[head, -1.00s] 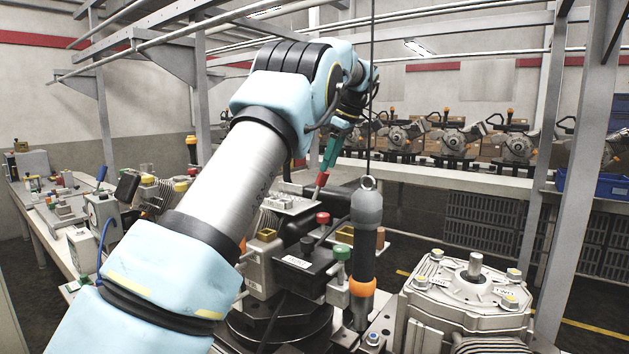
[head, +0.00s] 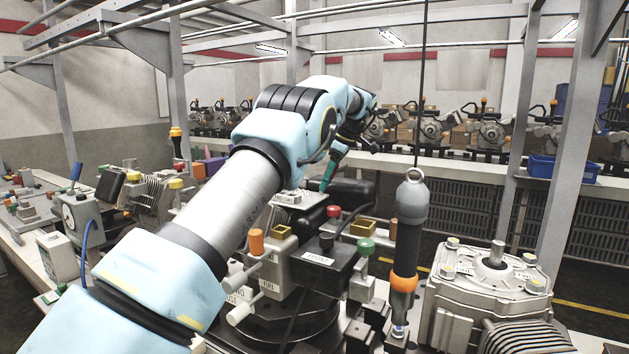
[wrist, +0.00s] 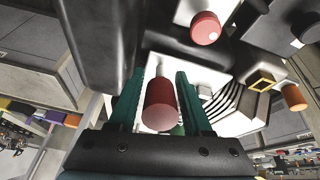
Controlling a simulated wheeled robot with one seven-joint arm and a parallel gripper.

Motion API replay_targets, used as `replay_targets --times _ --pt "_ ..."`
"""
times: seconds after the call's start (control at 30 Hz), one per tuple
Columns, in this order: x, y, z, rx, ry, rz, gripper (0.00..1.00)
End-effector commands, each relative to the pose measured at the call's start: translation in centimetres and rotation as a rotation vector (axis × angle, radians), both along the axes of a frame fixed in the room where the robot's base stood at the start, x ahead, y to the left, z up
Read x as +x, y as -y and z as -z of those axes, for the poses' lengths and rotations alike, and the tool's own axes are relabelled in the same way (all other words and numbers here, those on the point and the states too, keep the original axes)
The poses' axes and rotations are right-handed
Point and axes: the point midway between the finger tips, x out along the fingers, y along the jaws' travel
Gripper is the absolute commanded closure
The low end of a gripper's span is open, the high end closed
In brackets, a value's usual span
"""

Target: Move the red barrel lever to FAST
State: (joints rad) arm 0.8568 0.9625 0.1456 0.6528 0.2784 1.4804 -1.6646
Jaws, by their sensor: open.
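My gripper (wrist: 160,90) is open in the wrist view, with two teal fingers. A dark red barrel handle (wrist: 160,103) lies between the fingers, with narrow gaps at its sides. Its lever and any FAST marking cannot be made out. In the head view my gripper (head: 326,182) is small, pointing down behind the black housing, and the barrel is not clearly visible there. A separate red round knob (wrist: 205,28) sits on a pale block above the fingers in the wrist view.
In the head view, a red knob (head: 333,211), an orange knob (head: 256,241) and a green knob (head: 365,246) stand around the black housing (head: 322,265). A grey hanging tool (head: 408,235) with an orange ring is to the right, beside a metal gearbox (head: 488,287).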

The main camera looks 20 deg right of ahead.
Motion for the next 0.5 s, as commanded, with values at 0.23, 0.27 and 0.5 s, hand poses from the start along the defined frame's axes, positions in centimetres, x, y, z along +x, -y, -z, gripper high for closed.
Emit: replay_targets --times 0.23,0.27,0.5 --pt "-0.07 0.26 0.33 0.000 0.000 0.000 0.51" --pt "-0.06 0.25 0.32 0.000 0.000 0.000 0.51" --pt "-0.06 0.22 0.31 0.000 0.000 0.000 0.71"
